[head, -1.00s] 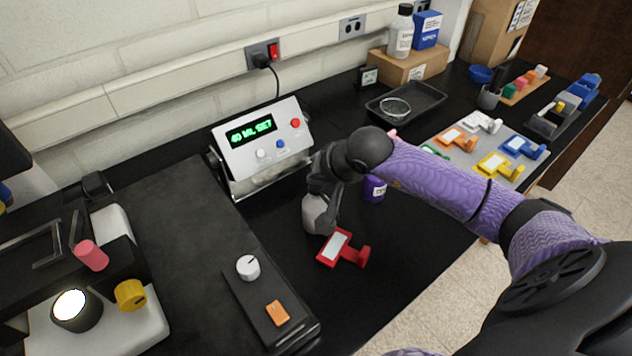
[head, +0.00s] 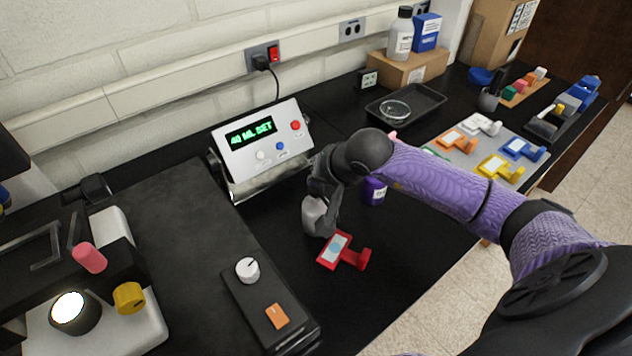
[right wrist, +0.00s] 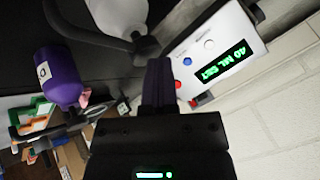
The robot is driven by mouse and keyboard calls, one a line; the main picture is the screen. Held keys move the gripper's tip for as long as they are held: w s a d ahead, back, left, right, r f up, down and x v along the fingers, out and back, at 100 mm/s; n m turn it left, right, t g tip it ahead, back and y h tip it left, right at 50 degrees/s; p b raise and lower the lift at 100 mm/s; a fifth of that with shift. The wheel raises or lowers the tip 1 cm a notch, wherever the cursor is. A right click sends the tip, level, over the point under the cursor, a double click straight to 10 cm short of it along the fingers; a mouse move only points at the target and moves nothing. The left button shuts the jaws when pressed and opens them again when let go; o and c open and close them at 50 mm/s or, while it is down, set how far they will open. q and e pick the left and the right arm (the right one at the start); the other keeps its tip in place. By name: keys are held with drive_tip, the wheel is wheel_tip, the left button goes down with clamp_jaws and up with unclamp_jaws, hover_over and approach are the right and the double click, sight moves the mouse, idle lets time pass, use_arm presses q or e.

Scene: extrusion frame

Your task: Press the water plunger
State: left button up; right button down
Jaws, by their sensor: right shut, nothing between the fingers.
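A pale grey-white bottle (head: 313,213) stands on the black bench just below my right gripper (head: 318,188); its top is hidden by the gripper, so I cannot tell whether they touch. In the right wrist view this bottle (right wrist: 120,14) shows at the top, with a dark curved spout beside it. My right gripper (right wrist: 158,65) is shut and empty. A red tray (head: 348,253) with a white label area lies in front of the bottle, with a pale blue round patch on it. My left gripper is not in view.
A purple bottle (head: 374,191) stands right of the gripper. A console (head: 262,140) reading "40 ML SET" stands behind. A dark slab with a white knob (head: 248,270) lies at front left. Coloured trays (head: 490,165) lie on a grey mat at right.

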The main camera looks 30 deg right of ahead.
sight(317, 189)
drive_tip(key=shift+r+p, duration=0.45)
drive_tip(key=shift+r, duration=0.45)
drive_tip(key=shift+r, duration=0.2)
wheel_tip(317, 189, up, 4)
drive_tip(key=shift+f+p, duration=0.25)
drive_tip(key=shift+p, duration=0.95)
drive_tip(key=shift+r+p, duration=0.35)
drive_tip(key=shift+r, duration=0.3)
drive_tip(key=shift+f, duration=0.1)
